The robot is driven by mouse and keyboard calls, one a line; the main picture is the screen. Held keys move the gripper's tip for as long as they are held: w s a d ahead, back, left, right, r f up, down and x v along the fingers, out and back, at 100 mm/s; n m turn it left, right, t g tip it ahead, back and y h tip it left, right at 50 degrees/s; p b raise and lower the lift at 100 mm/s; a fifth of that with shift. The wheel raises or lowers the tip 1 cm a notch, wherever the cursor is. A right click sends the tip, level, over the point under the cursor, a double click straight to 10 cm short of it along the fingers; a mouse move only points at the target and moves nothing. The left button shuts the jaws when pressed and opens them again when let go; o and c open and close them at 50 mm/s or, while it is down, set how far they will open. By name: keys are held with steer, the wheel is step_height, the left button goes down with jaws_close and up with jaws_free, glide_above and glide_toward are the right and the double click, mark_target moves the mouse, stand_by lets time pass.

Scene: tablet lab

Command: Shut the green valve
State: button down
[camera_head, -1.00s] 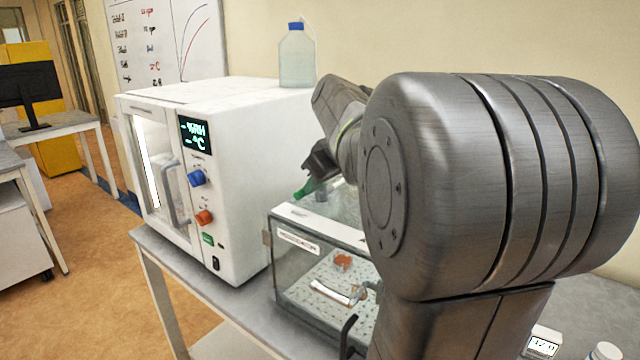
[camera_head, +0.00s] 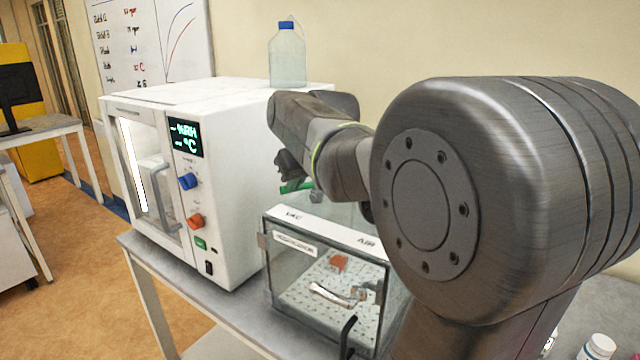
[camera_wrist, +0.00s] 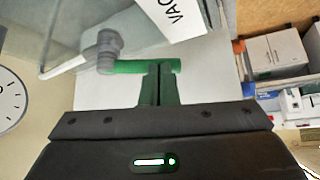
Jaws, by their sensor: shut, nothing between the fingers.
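The green valve handle (camera_head: 296,187) is on top of the clear chamber (camera_head: 325,232), by its VAC label and joined to a grey fitting (camera_head: 317,196). In the wrist view the green handle (camera_wrist: 135,67) is a level bar reaching right from the grey fitting (camera_wrist: 108,45). My gripper (camera_wrist: 160,68) is shut with nothing between its fingers. In the head view my gripper (camera_head: 288,172) is just above the handle, partly hidden by my wrist.
A white oven-like unit (camera_head: 240,150) with blue and orange knobs stands close left of the chamber. A clear bottle with a blue cap (camera_head: 287,58) is on top of it. The chamber holds an orange item (camera_head: 338,262). A white-capped container (camera_head: 598,345) is at lower right.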

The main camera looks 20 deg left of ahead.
steer(key=shift+a, duration=0.3)
steer(key=m, duration=0.1)
steer(key=a+m+t+h, duration=0.1)
steer(key=m, duration=0.1)
steer(key=shift+w+a+f+t, duration=0.1)
steer(key=shift+w+a+t, duration=0.05)
steer(key=shift+w+t, duration=0.2)
steer(key=shift+w+a, duration=0.3)
steer(key=shift+w, duration=0.05)
steer(key=m+h, duration=0.1)
steer(key=w+a+m+t+b, duration=0.1)
steer(key=shift+m+h, duration=0.3)
steer(key=shift+h, duration=0.1)
steer(key=shift+w, duration=0.25)
steer(key=shift+w+a, duration=0.25)
steer(key=shift+w, duration=0.45)
steer(key=shift+d, duration=0.15)
